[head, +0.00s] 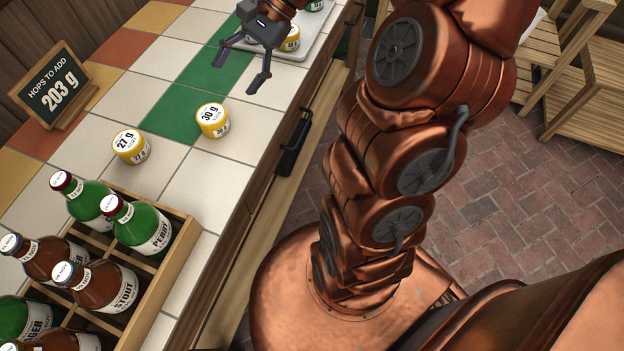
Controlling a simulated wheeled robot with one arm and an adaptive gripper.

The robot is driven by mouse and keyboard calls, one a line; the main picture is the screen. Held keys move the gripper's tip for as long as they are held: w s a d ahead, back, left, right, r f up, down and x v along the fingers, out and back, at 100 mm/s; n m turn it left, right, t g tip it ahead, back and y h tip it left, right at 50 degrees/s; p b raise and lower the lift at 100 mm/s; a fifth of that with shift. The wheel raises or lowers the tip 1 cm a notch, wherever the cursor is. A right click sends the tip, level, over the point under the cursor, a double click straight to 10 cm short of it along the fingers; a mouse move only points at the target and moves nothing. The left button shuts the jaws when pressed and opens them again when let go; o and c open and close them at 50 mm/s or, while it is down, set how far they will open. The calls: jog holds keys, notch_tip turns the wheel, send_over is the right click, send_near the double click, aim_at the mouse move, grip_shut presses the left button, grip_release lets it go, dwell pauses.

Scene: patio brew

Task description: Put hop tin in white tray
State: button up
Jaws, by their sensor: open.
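The white tray (283,52) lies at the top of the view, partly hidden behind my gripper. A yellow tin (291,38) is in the tray, and a green-and-white item (315,4) is cut off by the top edge. My gripper (241,77) is open and empty, above the counter at the tray's near left side, apart from both counter tins.
A small board (52,88) reading "Hops to add 203 g" stands at the left. A wooden crate (176,256) with several green and brown bottles stands at the lower left. Tiles between the tins and tray are clear. A wooden shelf (575,75) stands at the upper right.

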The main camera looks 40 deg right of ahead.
jog(key=s+a+f+n+g+h, duration=0.1)
jog(key=s+a+n+g+h, duration=0.1)
jog(key=s+a+n, duration=0.35)
jog(key=s+a+f+n+g+h, duration=0.1)
jog(key=s+a+f+n+h, duration=0.15)
jog(key=s, duration=0.55)
jog(key=s+d+f+n+h, duration=0.1)
jog(key=s+d+n+h, duration=0.1)
jog(key=s, duration=0.4)
jog(key=s+d+f+n+h, duration=0.1)
jog(key=s+d+n+h, duration=0.2)
jog(key=s, duration=0.3)
jog(key=shift+s+f, duration=0.2)
jog(key=s+p+v, duration=0.2)
jog(key=p+v, duration=1.3)
jog(key=v, duration=0.2)
jog(key=shift+s+r+t+p, duration=0.25)
jog(key=shift+t+p, duration=0.1)
jog(key=shift+t, duration=0.05)
